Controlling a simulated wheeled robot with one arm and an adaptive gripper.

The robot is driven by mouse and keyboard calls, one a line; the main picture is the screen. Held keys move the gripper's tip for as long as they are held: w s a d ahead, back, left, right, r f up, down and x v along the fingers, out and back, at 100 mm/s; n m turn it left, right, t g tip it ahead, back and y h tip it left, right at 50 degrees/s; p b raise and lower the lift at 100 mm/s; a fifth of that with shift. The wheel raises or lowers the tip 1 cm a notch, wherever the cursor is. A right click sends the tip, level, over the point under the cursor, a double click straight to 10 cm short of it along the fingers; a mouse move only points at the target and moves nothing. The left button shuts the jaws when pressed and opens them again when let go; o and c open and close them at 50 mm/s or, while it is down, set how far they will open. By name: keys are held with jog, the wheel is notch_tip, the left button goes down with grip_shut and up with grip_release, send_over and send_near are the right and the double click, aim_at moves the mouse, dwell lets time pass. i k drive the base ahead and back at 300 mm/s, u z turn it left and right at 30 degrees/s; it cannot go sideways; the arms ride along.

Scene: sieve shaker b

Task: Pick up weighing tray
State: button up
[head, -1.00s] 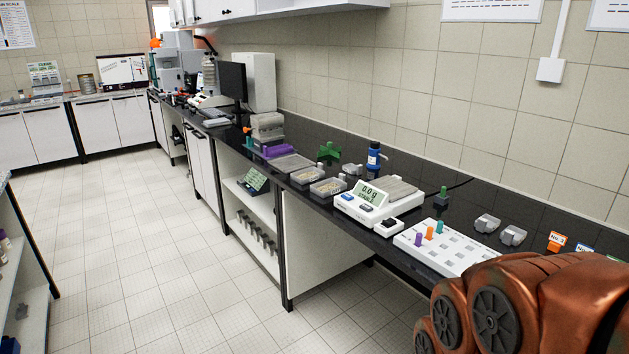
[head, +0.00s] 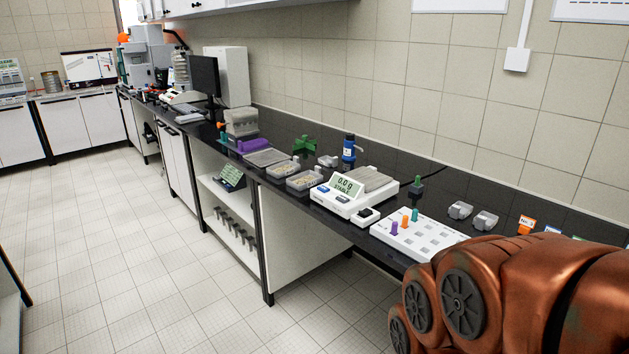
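I cannot tell for sure which item is the weighing tray. A white balance (head: 341,204) on the black counter reads 0.0 g, and a grey ribbed tray-like piece (head: 365,180) is on its top. Left of the balance are two grey trays with pale grainy contents, a nearer one (head: 304,181) and a farther one (head: 283,170). A flat grey tray (head: 266,157) lies beyond them. Two small clear dishes (head: 460,210) (head: 485,220) stand at the right. My copper-coloured arm fills the lower right; my gripper is out of view.
A white rack (head: 415,237) with coloured pegs stands right of the balance. A blue bottle (head: 349,150), green holder (head: 305,145) and monitor (head: 205,76) are farther back. Label stands line the right end. The tiled floor (head: 140,240) before the counter is clear.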

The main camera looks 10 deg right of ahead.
aim_at(329, 161)
jog(key=u, duration=0.8)
jog(key=i, duration=2.75)
jog(key=z, duration=1.35)
jog(key=i, duration=0.3)
jog(key=z, duration=0.1)
